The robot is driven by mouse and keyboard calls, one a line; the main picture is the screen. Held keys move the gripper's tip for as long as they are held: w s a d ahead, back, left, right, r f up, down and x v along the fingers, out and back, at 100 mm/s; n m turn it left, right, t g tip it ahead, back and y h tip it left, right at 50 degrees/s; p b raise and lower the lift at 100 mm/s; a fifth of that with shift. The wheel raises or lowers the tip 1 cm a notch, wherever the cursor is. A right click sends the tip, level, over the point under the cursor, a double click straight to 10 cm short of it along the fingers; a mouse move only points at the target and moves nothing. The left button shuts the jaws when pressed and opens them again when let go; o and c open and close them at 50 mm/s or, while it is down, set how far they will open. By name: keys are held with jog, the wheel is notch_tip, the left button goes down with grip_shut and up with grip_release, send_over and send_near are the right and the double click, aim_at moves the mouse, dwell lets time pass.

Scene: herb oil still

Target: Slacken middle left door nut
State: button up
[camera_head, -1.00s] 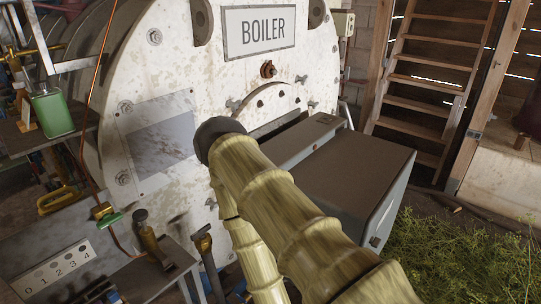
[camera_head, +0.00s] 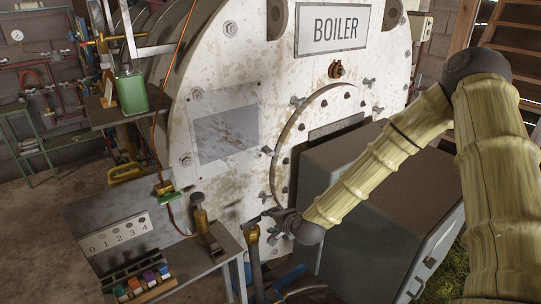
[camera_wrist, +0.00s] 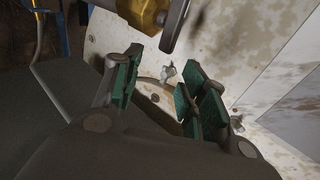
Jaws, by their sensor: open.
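The round boiler door (camera_head: 300,112) has several wing nuts around its rim. On its left side I see an upper nut (camera_head: 297,101), a middle left nut (camera_head: 267,151) and a lower nut (camera_head: 265,197). My gripper (camera_head: 268,225) is below the middle left nut, near the lower one, apart from the boiler face. In the wrist view my gripper (camera_wrist: 158,95) has green-padded fingers spread apart. One wing nut (camera_wrist: 168,72) shows beyond the gap between them. Another wing nut (camera_wrist: 237,122) shows beside the right finger, partly hidden. I cannot tell which nut each is. The gripper holds nothing.
A large grey box (camera_head: 375,180) stands before the door, right of my gripper. An upright handle with a brass collar (camera_head: 253,233) is close left of it. A metal bench (camera_head: 195,258) with a numbered plate (camera_head: 118,232) is at the lower left.

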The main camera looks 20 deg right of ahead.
aim_at(272, 154)
jog(key=w+d+r+m+t, duration=0.25)
jog(key=w+r, duration=0.25)
jog(key=r, duration=0.3)
jog(key=w+d+r+m+t, duration=0.25)
jog(key=w+d+r, duration=0.2)
jog(key=r, duration=0.45)
jog(key=shift+m+g+h, duration=0.3)
jog(key=shift+g+h, duration=0.1)
jog(key=shift+g, duration=0.1)
jog(key=shift+p+x, duration=1.65)
jog(key=shift+x, duration=3.95)
jog(key=shift+a+f, duration=0.1)
